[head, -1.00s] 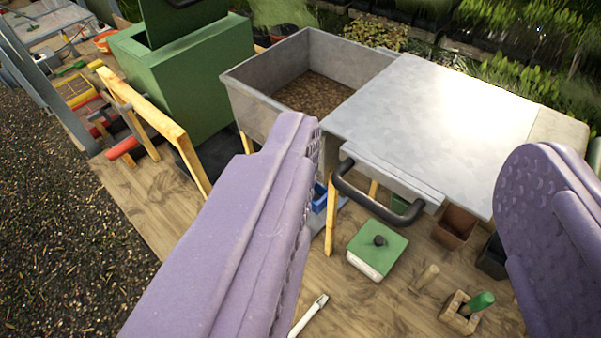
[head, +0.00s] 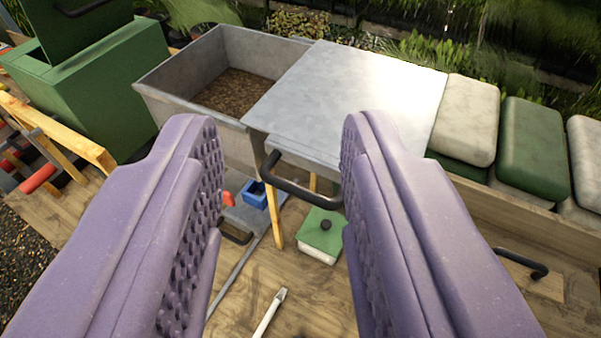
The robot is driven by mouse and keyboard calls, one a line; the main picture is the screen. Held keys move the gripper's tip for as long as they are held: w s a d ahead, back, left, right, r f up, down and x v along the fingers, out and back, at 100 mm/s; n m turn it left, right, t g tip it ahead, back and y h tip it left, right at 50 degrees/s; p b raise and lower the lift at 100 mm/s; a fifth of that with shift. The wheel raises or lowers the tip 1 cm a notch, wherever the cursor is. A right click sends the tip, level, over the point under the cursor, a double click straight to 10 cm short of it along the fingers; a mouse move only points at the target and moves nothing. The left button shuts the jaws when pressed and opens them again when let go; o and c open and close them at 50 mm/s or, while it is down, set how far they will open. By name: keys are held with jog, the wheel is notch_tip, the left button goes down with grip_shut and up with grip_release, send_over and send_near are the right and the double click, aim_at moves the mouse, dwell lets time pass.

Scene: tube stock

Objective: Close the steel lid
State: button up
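The steel lid (head: 345,85) is a flat grey sheet over the right part of a grey steel bin (head: 165,95). The bin's left part is uncovered and shows brown, soil-like fill (head: 235,92). A black bar handle (head: 300,190) is on the front side below the lid's near edge. My gripper (head: 280,125) is open, with two purple padded fingers and nothing between them that they touch. The handle appears between the fingers in the picture, its right end close to or behind the right finger. I cannot tell the depth between them.
A green box (head: 95,85) with a raised lid (head: 80,25) stands at left. Grey and green cushions (head: 468,120) line the right. Below the handle are a green-lidded box (head: 322,235), a blue tray (head: 257,195) and a white-handled tool (head: 270,312). Wooden decking is partly clear.

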jog(key=w+d+m+g+p, duration=0.1)
jog(key=w+p, duration=0.1)
jog(key=p, duration=0.1)
jog(key=w+d+f+m+g+p, duration=0.1)
jog(key=w+m+p, duration=0.1)
jog(key=p, duration=0.1)
jog(key=w+d+m+g+p, duration=0.1)
jog(key=w+d+p, duration=0.1)
jog(key=p, duration=0.1)
jog(key=shift+w+d+f+m+g, duration=0.1)
jog(key=shift+w+f+m+g, duration=0.1)
jog(key=shift+f+m+g, duration=0.15)
grip_shut()
jog(key=w+d+f+m+g+y+p, duration=0.1)
jog(key=d+f+m+g+y+p, duration=0.3)
jog(key=d+m+p, duration=0.55)
jog(key=d+f+m+g+y+p, duration=0.35)
jog(key=f+m+p, duration=0.45)
jog(key=p, duration=1.1)
jog(key=w+a+f+m+p, duration=0.1)
jog(key=w+a+f+p, duration=0.1)
jog(key=w+a+f, duration=0.3)
jog(key=shift+w+a+f+m+h, duration=0.15)
jog(key=shift+a+f+m+h, duration=0.45)
jog(key=shift+a, duration=1.15)
